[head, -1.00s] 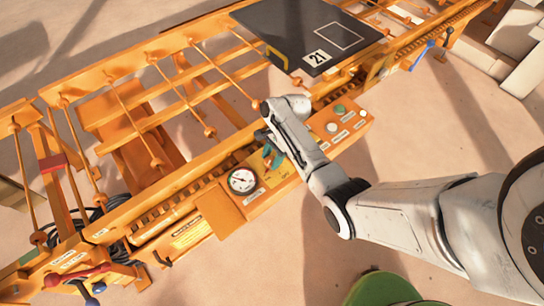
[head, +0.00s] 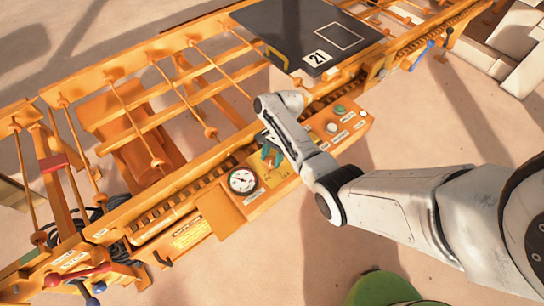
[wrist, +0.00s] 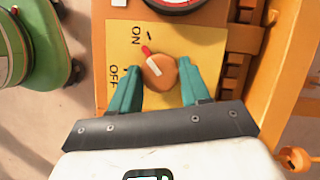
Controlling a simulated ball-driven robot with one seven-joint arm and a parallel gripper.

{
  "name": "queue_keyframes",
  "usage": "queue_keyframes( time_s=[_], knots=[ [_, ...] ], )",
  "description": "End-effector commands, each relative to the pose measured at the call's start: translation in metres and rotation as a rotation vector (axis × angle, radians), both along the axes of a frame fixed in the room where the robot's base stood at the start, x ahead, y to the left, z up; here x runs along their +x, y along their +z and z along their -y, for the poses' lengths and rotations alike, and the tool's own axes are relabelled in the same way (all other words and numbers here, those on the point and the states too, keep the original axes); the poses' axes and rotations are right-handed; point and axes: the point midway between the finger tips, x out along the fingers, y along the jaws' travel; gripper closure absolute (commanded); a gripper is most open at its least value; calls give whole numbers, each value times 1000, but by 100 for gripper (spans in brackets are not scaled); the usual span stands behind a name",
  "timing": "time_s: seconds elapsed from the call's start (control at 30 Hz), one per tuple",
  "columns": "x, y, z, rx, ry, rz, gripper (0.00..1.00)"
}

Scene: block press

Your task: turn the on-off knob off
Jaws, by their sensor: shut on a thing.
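The on-off knob (wrist: 160,72) is a round orange-brown knob on a yellow plate (wrist: 205,45) in the wrist view. Its white pointer with a red tip points up and left, between the ON mark and the OFF label and nearer to ON. My gripper (wrist: 159,66) has its teal fingers on either side of the knob and is shut on it.
A round white gauge (head: 242,180) sits beside the knob on the panel. A green button (head: 340,109) and a white one (head: 332,127) are farther right. A dark plate marked 21 (head: 300,30) lies on the orange frame. A green rounded thing (wrist: 30,45) stands at left.

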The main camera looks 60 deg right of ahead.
Motion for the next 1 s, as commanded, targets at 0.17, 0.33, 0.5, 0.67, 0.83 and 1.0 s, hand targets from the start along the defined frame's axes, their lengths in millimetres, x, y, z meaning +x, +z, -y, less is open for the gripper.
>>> queue_keyframes(
  time_s=[0.17, 0.33, 0.5, 0.67, 0.83, 1.0],
  knots=[
    [3, 0, 0, -1, 170, 1, 84],
    [4, 0, -1, -1, 331, 1, 84],
    [4, 0, -1, -1, 492, -1, 84],
    [5, 0, -1, -1, 632, 0, 84],
    [5, 0, -2, -1, 756, 1, 84],
    [5, 0, -2, -1, 847, 1, 84]
  ],
)
